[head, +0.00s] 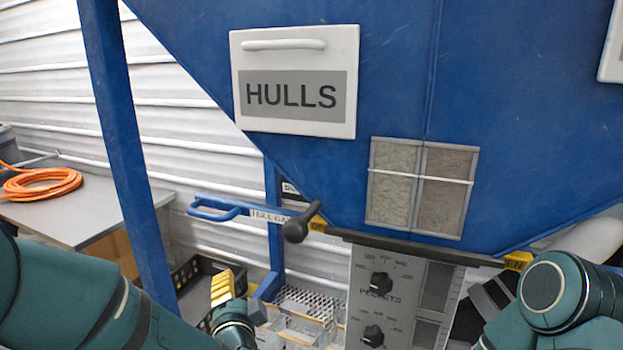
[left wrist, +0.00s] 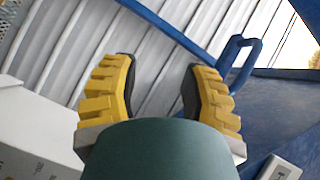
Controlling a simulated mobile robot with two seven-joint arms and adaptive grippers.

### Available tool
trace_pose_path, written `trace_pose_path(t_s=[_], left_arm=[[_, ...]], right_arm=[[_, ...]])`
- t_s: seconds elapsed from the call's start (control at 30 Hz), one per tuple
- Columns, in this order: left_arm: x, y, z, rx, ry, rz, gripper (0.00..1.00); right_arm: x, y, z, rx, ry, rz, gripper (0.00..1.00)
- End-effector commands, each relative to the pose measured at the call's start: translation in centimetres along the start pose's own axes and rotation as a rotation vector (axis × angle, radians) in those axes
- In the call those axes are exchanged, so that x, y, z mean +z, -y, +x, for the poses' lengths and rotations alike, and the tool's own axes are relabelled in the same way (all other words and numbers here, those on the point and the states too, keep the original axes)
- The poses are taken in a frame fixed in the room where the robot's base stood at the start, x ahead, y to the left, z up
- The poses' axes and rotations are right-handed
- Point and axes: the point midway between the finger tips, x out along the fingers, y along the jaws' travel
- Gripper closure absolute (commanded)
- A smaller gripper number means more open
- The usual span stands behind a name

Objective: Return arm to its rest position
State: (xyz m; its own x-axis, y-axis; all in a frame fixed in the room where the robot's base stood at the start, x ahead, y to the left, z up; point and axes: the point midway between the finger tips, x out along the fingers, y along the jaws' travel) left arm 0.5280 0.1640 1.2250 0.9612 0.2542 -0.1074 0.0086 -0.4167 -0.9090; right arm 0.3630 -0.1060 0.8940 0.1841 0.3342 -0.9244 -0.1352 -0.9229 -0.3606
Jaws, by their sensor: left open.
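My left gripper (head: 222,288) shows low in the head view, its yellow fingers below the blue gate handle and apart from it. In the left wrist view its two yellow fingers (left wrist: 160,88) are spread with nothing between them. The blue loop handle (head: 213,207) sticks out to the left from the hopper; it also shows in the left wrist view (left wrist: 241,58), to the right of the fingers. My right arm (head: 560,295) shows at the lower right of the head view; its gripper is out of view.
The blue hopper (head: 540,120) carries a white HULLS panel (head: 294,120). A grey knob panel (head: 378,300) stands below. A blue post (head: 125,150) and a table (head: 90,215) with an orange hose (head: 40,184) are at left.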

Motion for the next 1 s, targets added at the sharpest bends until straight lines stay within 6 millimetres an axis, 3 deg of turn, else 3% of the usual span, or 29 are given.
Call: trace_pose_path(t_s=[0.03,0.17,0.27,0.4,0.5,0.6,0.7,0.83,1.0], left_arm=[[1.4,-4.2,0.6,0.097,0.002,-0.074,0.54],[3.9,-12.9,0.8,0.344,0.043,-0.303,0.54],[6.2,-19.4,-0.2,0.531,0.132,-0.483,0.54],[9.7,-27.8,-3.2,0.772,0.335,-0.726,0.54],[12.1,-32.8,-6.1,0.912,0.524,-0.88,0.54],[13.9,-36.5,-9.0,1.013,0.711,-0.999,0.54],[15.2,-38.8,-11.4,1.071,0.861,-1.076,0.54],[15.9,-40.1,-13.1,1.103,0.974,-1.125,0.54],[16.0,-40.3,-13.5,1.11,1.002,-1.137,0.54]], right_arm=[[0.2,-0.4,1.1,0.001,0.001,0.0,0.54],[0.5,-0.9,2.6,0.003,0.003,-0.001,0.54],[0.7,-1.3,3.7,0.004,0.006,-0.001,0.54],[1.0,-1.9,5.3,0.007,0.009,-0.002,0.54],[1.2,-2.2,6.3,0.008,0.011,-0.002,0.54],[1.3,-2.5,7.1,0.01,0.012,-0.002,0.54],[1.4,-2.7,7.6,0.011,0.013,-0.003,0.54],[1.5,-2.8,7.9,0.011,0.014,-0.003,0.54],[1.5,-2.8,7.9,0.011,0.013,-0.003,0.54]])
